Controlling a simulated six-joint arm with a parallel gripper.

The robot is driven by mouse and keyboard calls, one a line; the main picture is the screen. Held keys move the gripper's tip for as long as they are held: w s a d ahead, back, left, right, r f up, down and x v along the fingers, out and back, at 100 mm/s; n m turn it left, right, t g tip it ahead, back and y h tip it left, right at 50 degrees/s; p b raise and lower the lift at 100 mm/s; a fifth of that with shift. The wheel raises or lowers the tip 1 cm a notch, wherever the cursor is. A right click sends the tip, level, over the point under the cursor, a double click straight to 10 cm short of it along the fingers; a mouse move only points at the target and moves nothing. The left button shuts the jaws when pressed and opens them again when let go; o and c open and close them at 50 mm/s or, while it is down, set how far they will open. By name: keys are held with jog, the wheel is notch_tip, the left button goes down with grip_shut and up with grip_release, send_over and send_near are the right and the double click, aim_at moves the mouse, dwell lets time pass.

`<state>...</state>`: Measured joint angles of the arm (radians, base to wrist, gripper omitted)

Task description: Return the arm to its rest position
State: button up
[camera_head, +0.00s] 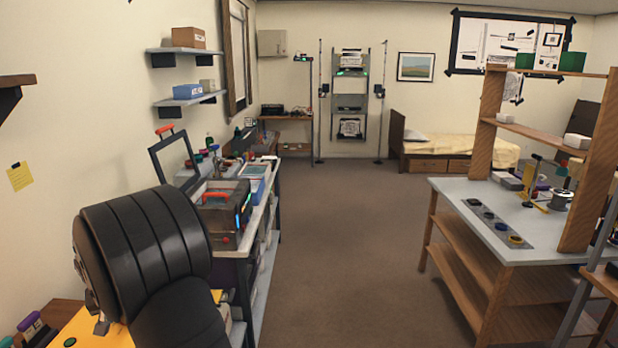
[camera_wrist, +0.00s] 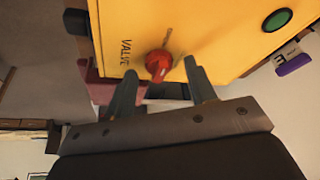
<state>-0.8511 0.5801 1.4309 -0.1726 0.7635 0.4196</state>
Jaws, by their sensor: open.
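My gripper (camera_wrist: 160,70) is open in the wrist view, its two grey fingers apart with nothing held. A red valve knob (camera_wrist: 158,66) on a yellow box (camera_wrist: 215,35) shows between the fingertips. Gaps show on both sides of the knob; how far it is beyond the tips I cannot tell. The box bears the word VALVE and a green button (camera_wrist: 277,19). Part of the yellow box (camera_head: 103,333) shows below the arm.
A workbench with a toolbox (camera_head: 222,212) and an upright black frame (camera_head: 173,158) stands just beyond my arm. Shelves (camera_head: 188,98) hang on the left wall. A grey-topped table (camera_head: 470,188) stands at right. The brown floor (camera_head: 345,250) between is clear.

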jog(key=shift+a+m+t+h, duration=0.15)
jog(key=shift+m+h, duration=0.3)
jog(key=shift+m, duration=0.8)
jog(key=shift+m+t+h, duration=0.15)
jog(key=shift+m+h, duration=0.3)
jog(key=shift+m, duration=0.8)
